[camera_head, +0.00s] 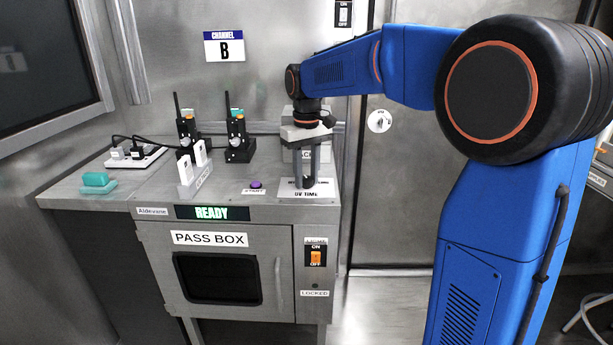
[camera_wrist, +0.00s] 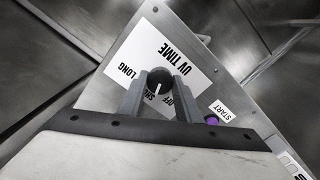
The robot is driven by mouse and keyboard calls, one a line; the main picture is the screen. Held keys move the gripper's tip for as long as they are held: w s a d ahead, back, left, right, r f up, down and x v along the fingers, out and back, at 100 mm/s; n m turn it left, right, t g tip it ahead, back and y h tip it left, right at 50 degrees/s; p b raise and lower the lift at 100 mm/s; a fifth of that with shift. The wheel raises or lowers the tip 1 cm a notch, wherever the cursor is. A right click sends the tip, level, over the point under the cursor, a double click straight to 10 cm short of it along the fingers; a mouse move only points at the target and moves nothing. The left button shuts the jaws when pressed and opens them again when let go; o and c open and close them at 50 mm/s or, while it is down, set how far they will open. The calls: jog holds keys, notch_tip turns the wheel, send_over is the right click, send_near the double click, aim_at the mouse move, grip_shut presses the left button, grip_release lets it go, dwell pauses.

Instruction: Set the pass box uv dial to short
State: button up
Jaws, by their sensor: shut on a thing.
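The UV dial is a black round knob (camera_wrist: 160,77) on a white "UV TIME" card (camera_wrist: 150,48) atop the pass box (camera_head: 210,240). The card reads LONG at upper left in the wrist view, with SHORT and OFF on the near side, partly hidden by my fingers. A white mark shows on the knob's near side; I cannot tell exactly which label it points at. My gripper (camera_wrist: 159,84) points down over the card, its two grey fingers shut on the knob's sides. In the head view my gripper (camera_head: 308,183) is upright over the card.
A purple START button (camera_head: 256,184) sits just left of the card. A READY display (camera_head: 212,213) and an orange ON/OFF switch (camera_head: 316,258) are on the front. Two radios (camera_head: 238,140), a white holder (camera_head: 195,175) and a power strip (camera_head: 135,157) stand further left.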

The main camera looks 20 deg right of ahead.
aim_at(307, 178)
jog(key=shift+m, duration=2)
jog(key=o, duration=1.1)
jog(key=shift+c, duration=0.2)
notch_tip(307, 178, up, 17)
jog(key=shift+r, duration=0.2)
